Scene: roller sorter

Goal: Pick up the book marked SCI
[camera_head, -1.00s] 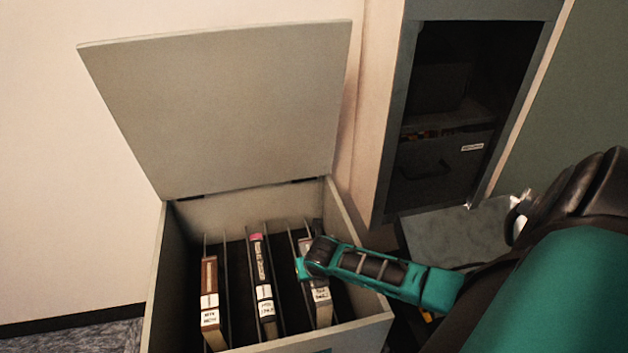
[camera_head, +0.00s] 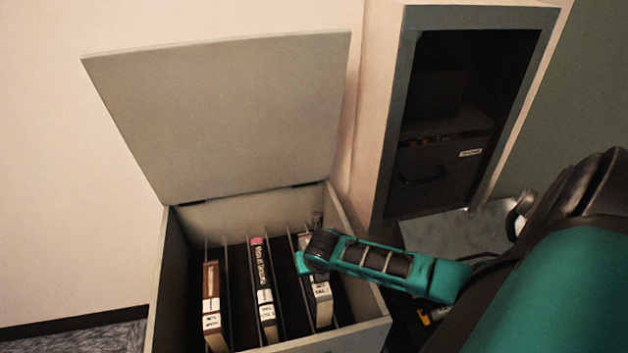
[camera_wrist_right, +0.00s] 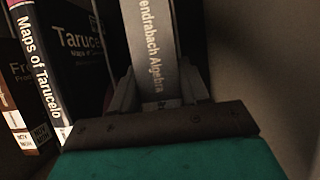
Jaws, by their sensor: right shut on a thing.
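A grey book (camera_head: 321,291) stands on edge in the right slot of the open box (camera_head: 357,290). It has a white label low on its spine, too blurred in the head view to read surely as SCI. My right gripper (camera_wrist_right: 160,92) is shut on this book, one finger on each side. In the right wrist view its spine (camera_wrist_right: 150,40) reads "...endrabach Algebra". The gripper also shows over the slot in the head view (camera_head: 312,262), where its wrist hides the book's upper part. My left gripper is out of view.
A black "Maps of Tarucelo" book (camera_head: 263,285) stands in the middle slot and a brown-spined book (camera_head: 210,300) in the left slot. Thin dividers separate them. The box lid (camera_head: 220,115) stands open behind. A dark cabinet (camera_head: 385,150) stands at the back right.

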